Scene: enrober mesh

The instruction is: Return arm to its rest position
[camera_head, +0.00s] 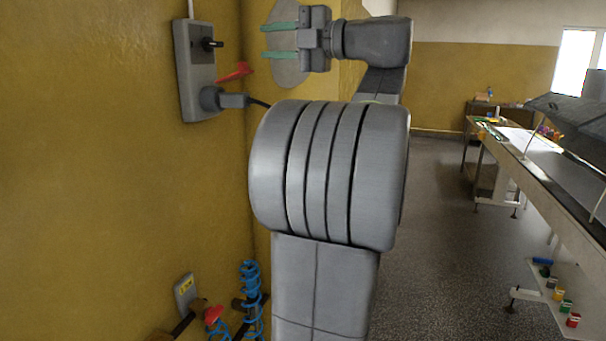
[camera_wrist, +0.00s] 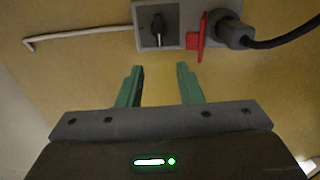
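My gripper (camera_head: 270,40) is at the top of the head view, with its two green fingers pointing left toward the yellow wall. The fingers are apart with nothing between them. In the wrist view my gripper (camera_wrist: 157,74) also shows open and empty, its fingertips just below a grey wall box. My arm's large grey joint fills the middle of the head view and hides part of the room behind it.
The grey wall box (camera_head: 192,75) carries a black rotary knob (camera_head: 212,44), a red lever (camera_head: 236,72) and a plugged-in black cable (camera_head: 260,103). Blue coiled hoses (camera_head: 250,300) hang low on the wall. A long bench (camera_head: 560,190) stands right; the floor (camera_head: 440,220) between is clear.

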